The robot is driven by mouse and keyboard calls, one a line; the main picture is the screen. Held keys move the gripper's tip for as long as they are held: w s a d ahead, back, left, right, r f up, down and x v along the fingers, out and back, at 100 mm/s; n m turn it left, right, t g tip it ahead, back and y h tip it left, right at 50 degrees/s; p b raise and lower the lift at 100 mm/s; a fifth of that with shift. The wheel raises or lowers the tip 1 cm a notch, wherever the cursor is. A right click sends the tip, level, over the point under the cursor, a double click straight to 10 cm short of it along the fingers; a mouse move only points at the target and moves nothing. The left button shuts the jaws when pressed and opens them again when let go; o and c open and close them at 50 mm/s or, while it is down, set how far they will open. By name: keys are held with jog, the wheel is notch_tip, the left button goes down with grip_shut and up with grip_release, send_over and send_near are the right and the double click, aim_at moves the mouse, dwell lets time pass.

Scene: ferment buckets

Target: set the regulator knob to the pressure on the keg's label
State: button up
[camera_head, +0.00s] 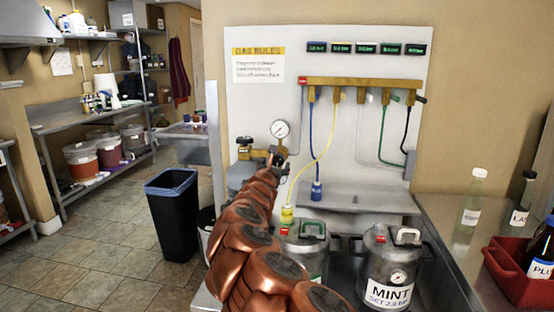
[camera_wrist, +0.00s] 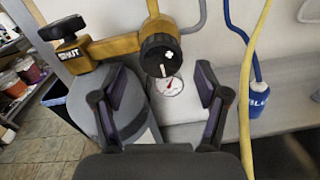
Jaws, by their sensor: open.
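The regulator knob (camera_wrist: 160,55) is black with a white mark on its face and sits on a brass body in the wrist view. A small round gauge (camera_wrist: 168,85) shows just below it; its reading is too small to tell. My gripper (camera_wrist: 162,98) is open and empty, its fingertips apart on either side below the knob, not touching it. In the head view a larger white gauge (camera_head: 280,129) stands above the brass regulator (camera_head: 252,153), partly hidden by my copper-coloured arm. The keg labelled MINT (camera_head: 388,270) stands at the lower right; its label seems to read SET 2.8 bar.
A black valve handle (camera_wrist: 62,28) and a SHUT tag sit left of the knob. A yellow hose (camera_wrist: 246,90) and a blue connector (camera_wrist: 258,97) hang on the right. A second keg (camera_head: 304,240), a black bin (camera_head: 173,215) and a red crate (camera_head: 518,275) stand around.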

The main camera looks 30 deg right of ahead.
aim_at(277, 162)
jog(key=shift+p+x, duration=0.35)
jog(key=shift+x, duration=0.8)
jog(key=shift+w+d, duration=0.4)
jog(key=c, duration=1.2)
jog(key=shift+o, duration=0.2)
jog(key=shift+b, duration=0.3)
